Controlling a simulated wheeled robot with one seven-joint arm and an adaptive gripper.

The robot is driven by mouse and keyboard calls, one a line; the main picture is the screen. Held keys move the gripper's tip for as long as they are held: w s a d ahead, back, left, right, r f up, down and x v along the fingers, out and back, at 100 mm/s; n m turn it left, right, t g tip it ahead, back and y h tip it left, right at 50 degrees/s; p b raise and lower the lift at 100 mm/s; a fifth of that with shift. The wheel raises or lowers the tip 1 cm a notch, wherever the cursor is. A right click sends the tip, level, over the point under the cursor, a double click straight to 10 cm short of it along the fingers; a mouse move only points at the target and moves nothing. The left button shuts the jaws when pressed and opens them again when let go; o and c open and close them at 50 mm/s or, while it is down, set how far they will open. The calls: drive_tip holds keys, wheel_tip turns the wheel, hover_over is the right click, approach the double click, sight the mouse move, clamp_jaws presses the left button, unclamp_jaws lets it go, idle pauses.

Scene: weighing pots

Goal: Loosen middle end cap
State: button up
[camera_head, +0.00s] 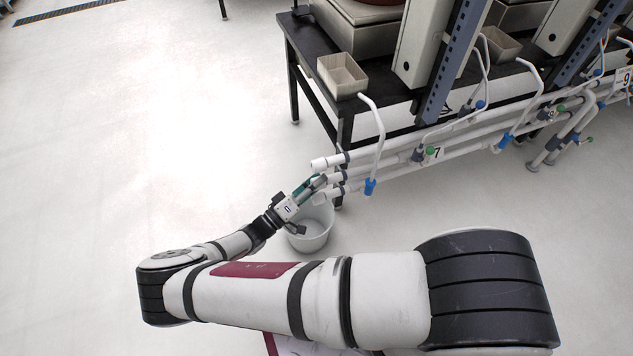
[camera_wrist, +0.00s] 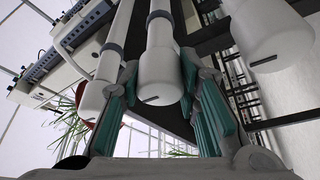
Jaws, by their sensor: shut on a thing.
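Three white pipes end side by side in white end caps. In the wrist view the middle end cap (camera_wrist: 160,78) sits between the two teal-padded fingers of my gripper (camera_wrist: 160,92), which is shut on it. The cap is on the end of its pipe. One neighbouring end cap (camera_wrist: 91,98) lies left of the fingers and another (camera_wrist: 262,35) lies to the upper right. In the head view my gripper (camera_head: 313,185) reaches the pipe ends; the upper end cap (camera_head: 319,164) shows clear of it, and the fingers partly hide the middle one.
A white bucket (camera_head: 311,238) stands on the floor below the pipe ends. A black table (camera_head: 310,52) with a beige tray (camera_head: 342,75) is behind. A bent white tube with a blue valve (camera_head: 370,187) rises beside the pipes. The floor at left is clear.

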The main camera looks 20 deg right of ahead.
drive_tip(key=shift+n+p, duration=0.3)
drive_tip(key=shift+r+n+y+p, duration=0.1)
drive_tip(key=shift+n+y+p, duration=0.4)
drive_tip(key=shift+n+p, duration=0.45)
drive_tip(key=n+y+p, duration=0.1)
drive_tip(key=n+p, duration=0.1)
drive_tip(key=n, duration=0.2)
drive_tip(key=n+y+p, duration=0.1)
drive_tip(key=n, duration=0.1)
drive_tip(key=n+g+y+p, duration=0.1)
drive_tip(key=n+p, duration=0.1)
drive_tip(key=n, duration=0.1)
drive_tip(key=n+g, duration=0.1)
drive_tip(key=n+g+y, duration=0.1)
drive_tip(key=n, duration=0.1)
drive_tip(key=n+g, duration=0.1)
drive_tip(key=n, duration=0.1)
drive_tip(key=shift+f, duration=0.3)
drive_tip(key=n+g+b, duration=0.2)
drive_tip(key=n, duration=0.2)
drive_tip(key=shift+s+g+y, duration=0.1)
drive_tip(key=shift+g+y, duration=0.2)
drive_tip(key=shift+y, duration=0.1)
drive_tip(key=o, duration=1.2)
drive_tip(key=shift+c, duration=0.2)
